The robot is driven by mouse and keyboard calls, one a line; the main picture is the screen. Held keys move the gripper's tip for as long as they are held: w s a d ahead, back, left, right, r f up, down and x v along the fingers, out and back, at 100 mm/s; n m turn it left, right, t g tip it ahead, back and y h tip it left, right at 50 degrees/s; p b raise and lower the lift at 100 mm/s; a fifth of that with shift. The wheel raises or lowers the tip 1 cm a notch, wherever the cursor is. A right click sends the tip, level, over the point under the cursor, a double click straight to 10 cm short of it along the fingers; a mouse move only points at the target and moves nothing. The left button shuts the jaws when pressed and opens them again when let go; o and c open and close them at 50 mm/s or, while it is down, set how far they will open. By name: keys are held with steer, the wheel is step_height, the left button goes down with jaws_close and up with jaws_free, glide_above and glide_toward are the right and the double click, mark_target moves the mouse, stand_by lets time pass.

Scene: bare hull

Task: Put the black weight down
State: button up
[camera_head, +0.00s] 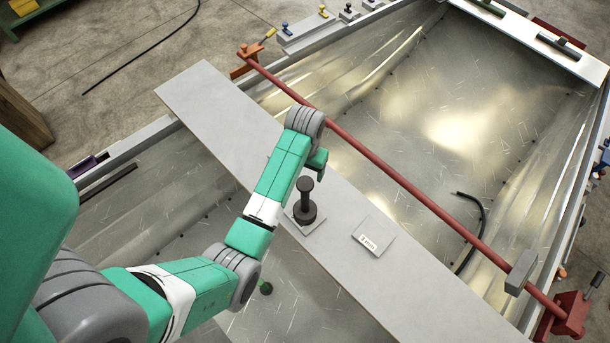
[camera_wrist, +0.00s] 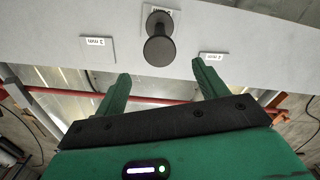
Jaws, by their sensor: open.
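The black weight (camera_head: 305,204), with a round base and a knob-topped stem, stands upright on a small grey plate (camera_head: 293,222) on the long grey plank. In the wrist view the weight (camera_wrist: 160,47) is beyond the fingertips, centred roughly between them, with a label partly hidden behind it. My gripper (camera_wrist: 161,75) is open, its two green fingers wide apart with nothing between them. In the head view my arm reaches over the plank beside the weight; the fingers are hard to make out there.
A second labelled plate (camera_head: 373,237) lies on the plank (camera_head: 215,98) right of the weight. A red bar (camera_head: 400,175) crosses the metal hull behind the plank. A black curved piece (camera_head: 478,225) lies in the hull. The plank's lower right stretch is clear.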

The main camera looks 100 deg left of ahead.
steer(key=shift+r, duration=0.4)
